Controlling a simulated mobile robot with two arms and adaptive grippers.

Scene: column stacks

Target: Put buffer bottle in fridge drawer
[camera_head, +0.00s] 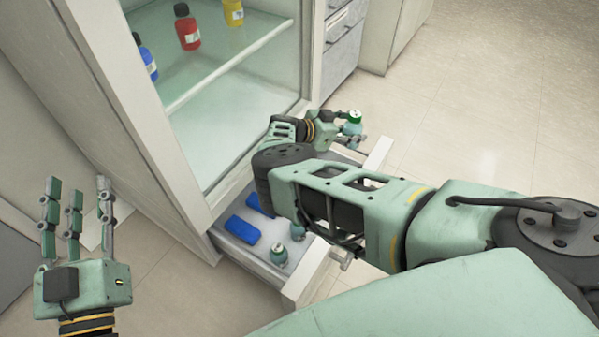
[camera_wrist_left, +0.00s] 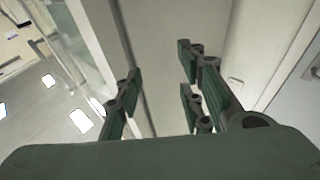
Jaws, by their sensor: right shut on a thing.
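My right gripper (camera_head: 338,131) is shut on a small buffer bottle (camera_head: 353,121) with a green cap. It holds the bottle above the far end of the open fridge drawer (camera_head: 296,287). Two similar small bottles, one nearer (camera_head: 279,254) and one farther (camera_head: 298,232), stand in the drawer's near part. My right arm hides the middle of the drawer. My left gripper (camera_head: 77,205) is open and empty at the left, away from the drawer. Its spread fingers also show in the left wrist view (camera_wrist_left: 160,95).
The fridge shelf (camera_head: 235,62) above the drawer holds a red bottle (camera_head: 187,27), a yellow bottle (camera_head: 233,12) and a blue bottle (camera_head: 147,62). Blue blocks (camera_head: 240,230) lie in the drawer. Open floor (camera_head: 480,110) lies to the right.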

